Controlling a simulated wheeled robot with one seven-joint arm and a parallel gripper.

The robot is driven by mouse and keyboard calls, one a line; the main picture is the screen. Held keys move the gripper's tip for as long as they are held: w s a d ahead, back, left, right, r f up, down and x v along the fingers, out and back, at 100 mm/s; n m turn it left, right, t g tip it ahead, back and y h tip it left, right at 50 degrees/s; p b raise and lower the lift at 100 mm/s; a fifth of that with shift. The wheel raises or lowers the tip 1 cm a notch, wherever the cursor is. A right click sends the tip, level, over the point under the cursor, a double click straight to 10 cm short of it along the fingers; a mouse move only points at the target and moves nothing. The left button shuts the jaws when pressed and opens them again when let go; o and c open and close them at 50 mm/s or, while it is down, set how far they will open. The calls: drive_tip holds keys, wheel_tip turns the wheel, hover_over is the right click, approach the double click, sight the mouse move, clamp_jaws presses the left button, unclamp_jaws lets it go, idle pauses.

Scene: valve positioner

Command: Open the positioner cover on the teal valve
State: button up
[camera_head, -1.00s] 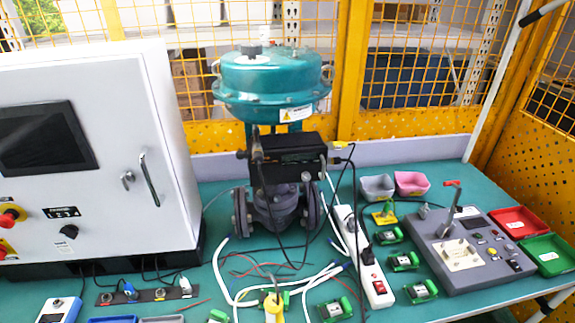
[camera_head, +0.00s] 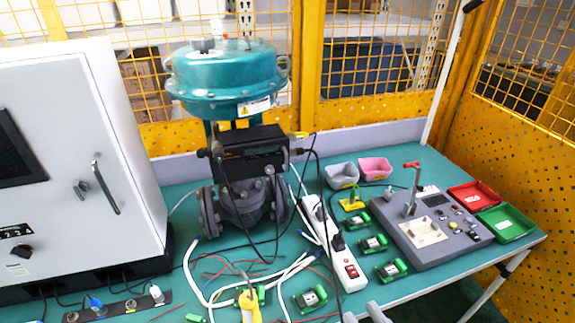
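The teal valve (camera_head: 226,78) stands upright at the back of the bench, left of centre. Its positioner is a black box (camera_head: 250,150) mounted below the teal dome, with a dark front face and cables at its sides. The cover looks closed, but its edges are too small to make out. Two grey rounded parts (camera_head: 378,313) poke in at the bottom edge, right of centre. They may be the tips of my gripper; too little shows to tell its state. They are well apart from the valve and touch nothing visible.
A grey-white cabinet (camera_head: 75,130) stands close left of the valve. Cables, a white power strip (camera_head: 330,243) and a yellow-handled tool (camera_head: 250,303) lie in front. A grey control box (camera_head: 433,232) is at right. Yellow mesh fencing (camera_head: 375,105) closes the back.

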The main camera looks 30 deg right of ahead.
sight(287, 162)
drive_tip(key=w+d+r+t, duration=0.1)
drive_tip(key=w+d+r, duration=0.1)
drive_tip(key=w+r, duration=0.35)
drive_tip(key=w+d+r, duration=0.2)
drive_tip(key=w, duration=0.7)
drive_tip(key=w+d+r+t, duration=0.1)
drive_tip(key=w+d+r, duration=0.1)
drive_tip(key=w+r, duration=0.35)
drive_tip(key=w+f+g, duration=0.1)
drive_tip(key=w, duration=0.3)
drive_tip(key=w+a+f+n+y, duration=0.1)
drive_tip(key=w+f, duration=0.1)
drive_tip(key=w, duration=0.2)
drive_tip(key=w+a+f+g+y+p, duration=0.1)
drive_tip(key=w+f, duration=0.1)
drive_tip(key=w, duration=0.3)
drive_tip(key=shift+w+a+g, duration=0.1)
drive_tip(key=shift+a+g, duration=0.05)
drive_tip(key=shift+g, duration=0.15)
clamp_jaws()
